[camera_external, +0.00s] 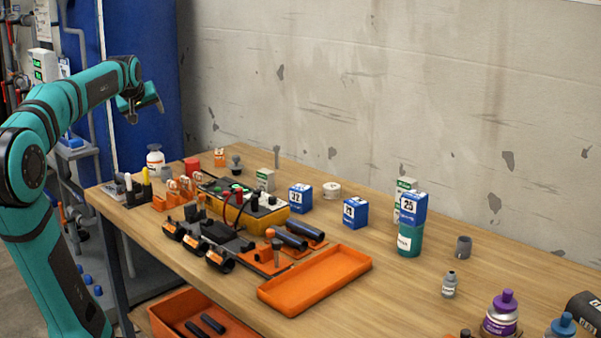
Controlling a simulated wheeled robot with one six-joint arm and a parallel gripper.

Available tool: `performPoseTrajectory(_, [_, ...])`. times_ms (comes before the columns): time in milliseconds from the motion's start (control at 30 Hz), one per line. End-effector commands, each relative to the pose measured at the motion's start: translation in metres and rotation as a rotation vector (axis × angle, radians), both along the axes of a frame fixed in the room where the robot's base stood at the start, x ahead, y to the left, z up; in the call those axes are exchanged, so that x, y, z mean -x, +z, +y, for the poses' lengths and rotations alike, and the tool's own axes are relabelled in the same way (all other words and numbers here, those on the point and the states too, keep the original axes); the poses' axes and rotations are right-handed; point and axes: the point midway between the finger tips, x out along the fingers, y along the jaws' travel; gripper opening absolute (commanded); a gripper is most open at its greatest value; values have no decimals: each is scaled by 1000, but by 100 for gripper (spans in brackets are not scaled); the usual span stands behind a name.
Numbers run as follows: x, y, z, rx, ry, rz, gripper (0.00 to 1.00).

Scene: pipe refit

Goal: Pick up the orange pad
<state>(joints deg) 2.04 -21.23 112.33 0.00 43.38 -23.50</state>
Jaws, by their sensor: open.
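My gripper (140,105) is at the upper left, high above the table's left end, open and holding nothing. It is well away from every object on the table. I cannot tell surely which thing is the orange pad. A flat orange piece (268,268) lies mid-table beside the black pipe parts (290,238), partly covered by them.
An empty orange tray (315,278) lies at the front edge of the wooden table (400,300). Blue boxes (300,198) and a stacked green canister (409,240) stand behind it. Black clamps (216,258) lie left of it. A wall runs behind the table. Bottles (502,315) stand at the right.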

Motion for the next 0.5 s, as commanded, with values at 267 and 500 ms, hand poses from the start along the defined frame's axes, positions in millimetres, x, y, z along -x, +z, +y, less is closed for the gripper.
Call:
performPoseTrajectory(267, [-63, -25, -9, 69, 87, 228, 71])
performPoseTrajectory(500, [-111, -52, -17, 111, 177, 423, 71])
